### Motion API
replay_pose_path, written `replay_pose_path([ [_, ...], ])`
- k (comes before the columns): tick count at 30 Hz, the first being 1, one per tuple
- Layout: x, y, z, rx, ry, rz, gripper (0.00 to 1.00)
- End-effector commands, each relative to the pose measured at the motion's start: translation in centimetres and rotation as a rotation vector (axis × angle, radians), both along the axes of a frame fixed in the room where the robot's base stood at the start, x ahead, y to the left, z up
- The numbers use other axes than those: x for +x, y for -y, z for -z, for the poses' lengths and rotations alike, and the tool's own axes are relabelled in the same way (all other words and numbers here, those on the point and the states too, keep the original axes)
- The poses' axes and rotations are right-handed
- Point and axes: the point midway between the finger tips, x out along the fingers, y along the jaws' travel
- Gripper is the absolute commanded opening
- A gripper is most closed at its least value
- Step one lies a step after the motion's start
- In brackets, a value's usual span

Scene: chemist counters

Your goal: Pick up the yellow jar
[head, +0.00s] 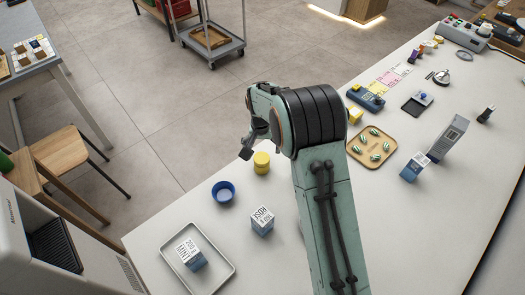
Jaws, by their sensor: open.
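The yellow jar (261,163) stands upright on the white counter (330,235), close to its far left edge. It is a short yellow cylinder with a lid-like top. My gripper (247,152) is open and hangs just to the upper left of the jar, apart from it as far as this view shows. My arm rises from the bottom of the picture and bends over beside the jar.
A blue bowl (223,192), a "200 g mint" box on a tray (228,279), and another small box (262,222) stand nearby. Right of my arm are a yellow block (355,116) and a tan tray (353,150) of striped items.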

Motion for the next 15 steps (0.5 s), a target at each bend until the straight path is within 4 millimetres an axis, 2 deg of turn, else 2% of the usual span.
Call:
replay_pose_path([
  [9, 0.6, -0.1, 4.6, -0.001, 0.0, -0.004, 0.81],
  [15, 0.9, -0.1, 6.1, 0.0, 0.002, -0.003, 0.81],
])
